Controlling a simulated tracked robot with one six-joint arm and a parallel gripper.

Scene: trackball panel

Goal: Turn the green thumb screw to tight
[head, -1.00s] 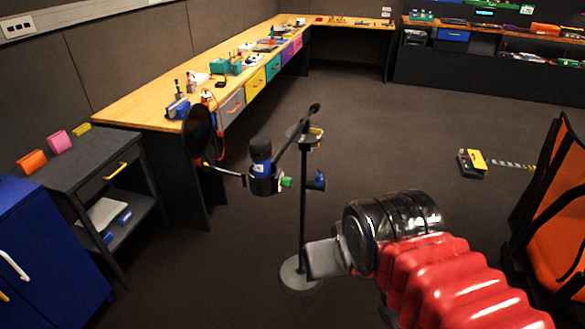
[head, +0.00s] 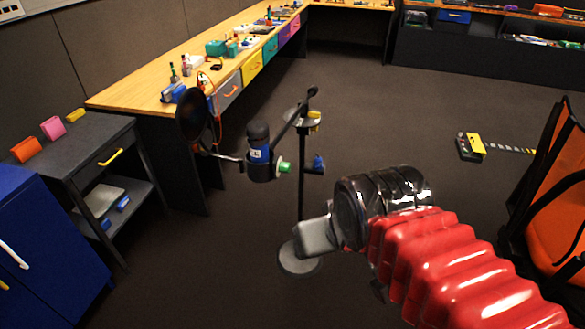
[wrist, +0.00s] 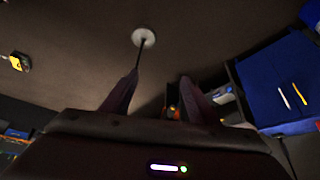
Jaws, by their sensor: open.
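The green thumb screw (head: 284,167) sticks out to the right of the dark ring holder (head: 261,171) on the stand in the head view. The holder is around a dark bottle-like cylinder with a blue label (head: 259,143). My gripper (head: 316,237) is in front of and below the screw, apart from it, with its fingers mostly hidden from the head camera. In the wrist view its two fingers (wrist: 152,92) are spread with nothing held between them. I cannot make out the screw in the wrist view.
The stand has a thin dark pole and a round grey base (head: 299,260); a blue knobbed part (head: 317,164) sits right of the screw. A dark disc (head: 193,117) hangs at left. A workbench (head: 140,96) and blue cabinet (head: 45,255) stand left, an orange chair (head: 560,210) right. Open floor lies between.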

